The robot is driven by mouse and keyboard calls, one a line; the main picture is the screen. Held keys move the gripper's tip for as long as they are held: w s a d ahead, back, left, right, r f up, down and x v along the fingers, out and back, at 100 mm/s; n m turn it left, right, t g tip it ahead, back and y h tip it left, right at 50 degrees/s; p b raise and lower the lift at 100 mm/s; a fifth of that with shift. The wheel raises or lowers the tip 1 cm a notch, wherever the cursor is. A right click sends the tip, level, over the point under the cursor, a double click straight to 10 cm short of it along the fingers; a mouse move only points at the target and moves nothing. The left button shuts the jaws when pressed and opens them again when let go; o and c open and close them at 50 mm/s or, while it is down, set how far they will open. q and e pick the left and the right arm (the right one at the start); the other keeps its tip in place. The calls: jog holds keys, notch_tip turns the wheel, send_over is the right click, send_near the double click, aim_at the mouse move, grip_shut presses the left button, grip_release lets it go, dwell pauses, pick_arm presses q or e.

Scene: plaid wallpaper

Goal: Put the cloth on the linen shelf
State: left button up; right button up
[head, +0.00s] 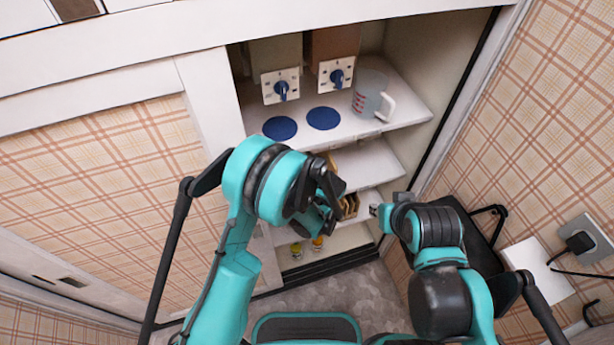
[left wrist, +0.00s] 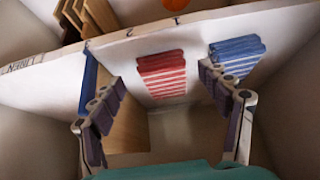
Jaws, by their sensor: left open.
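In the left wrist view a stack of folded red cloths (left wrist: 163,76) and a stack of folded blue cloths (left wrist: 236,56) lie on a white shelf (left wrist: 120,62). The shelf's edge carries a label that seems to read "linen", seen upside down. My left gripper (left wrist: 168,128) is open, its fingers spread below the stacks, with nothing visible between them. The right finger overlaps the blue stack; I cannot tell whether it touches. In the head view my left gripper (head: 322,212) is at the cupboard's lower shelves and hides much of them. My right gripper (head: 383,210) is beside it; its jaws are unclear.
A glass mug (head: 370,97), two blue discs (head: 280,128) and two switch boxes (head: 281,86) are on the upper shelf. Yellow items (head: 317,242) stand at the bottom. Wooden slats (left wrist: 100,20) and a brown panel (left wrist: 128,128) are close to the left gripper.

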pick_arm(q)
jog(key=s+d, duration=0.2)
jog(key=s, duration=0.4)
jog(key=shift+s+p, duration=0.15)
jog(key=shift+p, duration=0.15)
